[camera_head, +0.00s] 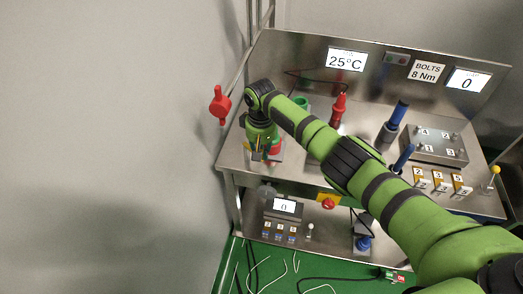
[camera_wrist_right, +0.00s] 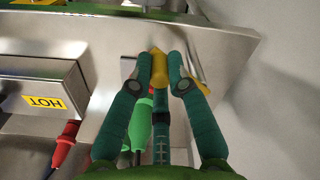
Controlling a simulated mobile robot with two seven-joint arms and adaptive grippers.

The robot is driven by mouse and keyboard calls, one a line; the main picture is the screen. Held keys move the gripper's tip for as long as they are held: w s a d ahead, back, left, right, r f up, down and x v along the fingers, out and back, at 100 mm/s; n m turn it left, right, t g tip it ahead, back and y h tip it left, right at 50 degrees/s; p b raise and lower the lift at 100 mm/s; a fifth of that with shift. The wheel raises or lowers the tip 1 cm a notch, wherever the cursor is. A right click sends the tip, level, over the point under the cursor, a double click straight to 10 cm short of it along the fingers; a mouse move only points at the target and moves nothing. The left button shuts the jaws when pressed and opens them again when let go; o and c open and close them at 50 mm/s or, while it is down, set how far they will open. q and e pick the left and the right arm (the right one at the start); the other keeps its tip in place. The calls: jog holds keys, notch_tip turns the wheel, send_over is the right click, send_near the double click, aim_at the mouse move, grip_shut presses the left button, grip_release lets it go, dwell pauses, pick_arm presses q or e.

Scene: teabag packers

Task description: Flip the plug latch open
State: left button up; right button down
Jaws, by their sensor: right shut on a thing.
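My right gripper (camera_wrist_right: 159,62) is shut on a yellow piece (camera_wrist_right: 158,75), which looks like the plug latch, in the right wrist view. The piece stands between the two dark green fingers, and a second yellow part (camera_wrist_right: 196,86) shows beside the right finger. A bright green plug (camera_wrist_right: 141,125) lies below and left of the fingertips, partly behind the left finger. In the head view my right gripper (camera_head: 261,153) is low over the left end of the steel bench (camera_head: 310,173). The latch is too small and covered to make out there. My left gripper is not in view.
A box marked HOT (camera_wrist_right: 40,93) with a red plug (camera_wrist_right: 67,138) is left of the gripper in the wrist view. A red valve handle (camera_head: 219,105) is at the bench's left. A red connector (camera_head: 339,106) and blue-handled tools (camera_head: 392,124) stand farther right.

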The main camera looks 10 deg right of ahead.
jog(key=c, duration=1.2)
grip_release()
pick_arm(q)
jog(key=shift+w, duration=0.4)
pick_arm(e)
jog(key=shift+r, duration=0.1)
notch_tip(320, 180, up, 7)
jog(key=shift+r, duration=0.15)
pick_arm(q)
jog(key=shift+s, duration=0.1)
pick_arm(e)
jog(key=shift+s, duration=0.15)
